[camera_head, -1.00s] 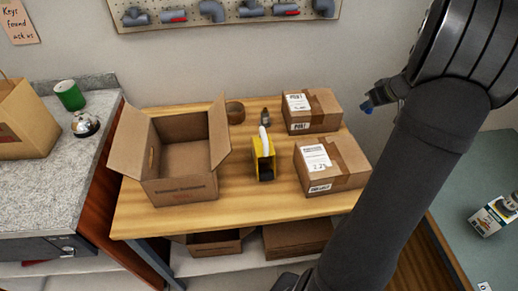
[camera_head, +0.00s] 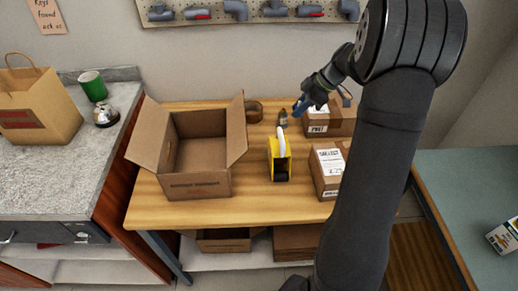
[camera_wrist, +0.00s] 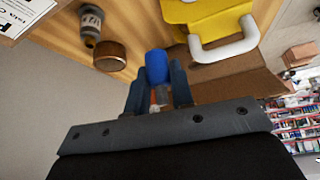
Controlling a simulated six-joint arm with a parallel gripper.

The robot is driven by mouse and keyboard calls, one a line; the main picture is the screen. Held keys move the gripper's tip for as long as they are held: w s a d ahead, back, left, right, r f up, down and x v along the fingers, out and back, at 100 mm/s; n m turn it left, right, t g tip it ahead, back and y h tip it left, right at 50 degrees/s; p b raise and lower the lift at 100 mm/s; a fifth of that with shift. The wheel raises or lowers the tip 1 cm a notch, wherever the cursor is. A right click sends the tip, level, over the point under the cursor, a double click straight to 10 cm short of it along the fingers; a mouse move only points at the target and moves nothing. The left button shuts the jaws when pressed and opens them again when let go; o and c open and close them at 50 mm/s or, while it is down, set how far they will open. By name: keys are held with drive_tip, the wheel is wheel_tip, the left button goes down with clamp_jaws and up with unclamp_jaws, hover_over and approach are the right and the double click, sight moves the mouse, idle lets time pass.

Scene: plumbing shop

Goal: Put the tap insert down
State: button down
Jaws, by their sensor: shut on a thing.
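The tap insert (camera_wrist: 157,68) shows in the wrist view as a small piece with a blue end and an orange and pale part lower down. My gripper (camera_wrist: 158,88) is shut on it, one dark finger on each side. In the head view my gripper (camera_head: 304,103) is in the air in front of the rear parcel, near the small bottle, with the blue end pointing down to the left. The fingers are too small there to make out. The insert's inner part is partly hidden by the fingers.
The wooden table (camera_head: 250,205) holds an open carton (camera_head: 200,188), a yellow tape dispenser (camera_head: 280,165), a brown tape roll (camera_head: 254,112), a small bottle (camera_head: 283,118), a rear parcel (camera_head: 317,125) and a front parcel (camera_head: 328,170). Bare wood lies between carton and dispenser.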

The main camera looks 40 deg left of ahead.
wheel_tip(320, 180, down, 6)
hover_over(258, 140)
drive_tip(key=w+d, duration=0.1)
drive_tip(key=d, duration=0.1)
wheel_tip(258, 140, down, 6)
drive_tip(key=shift+a+f, duration=0.1)
drive_tip(key=shift+f, duration=2)
drive_tip(key=shift+f, duration=0.1)
drive_tip(key=c, duration=1.3)
unclamp_jaws()
drive_tip(key=shift+o, duration=0.2)
drive_tip(key=v, duration=1.2)
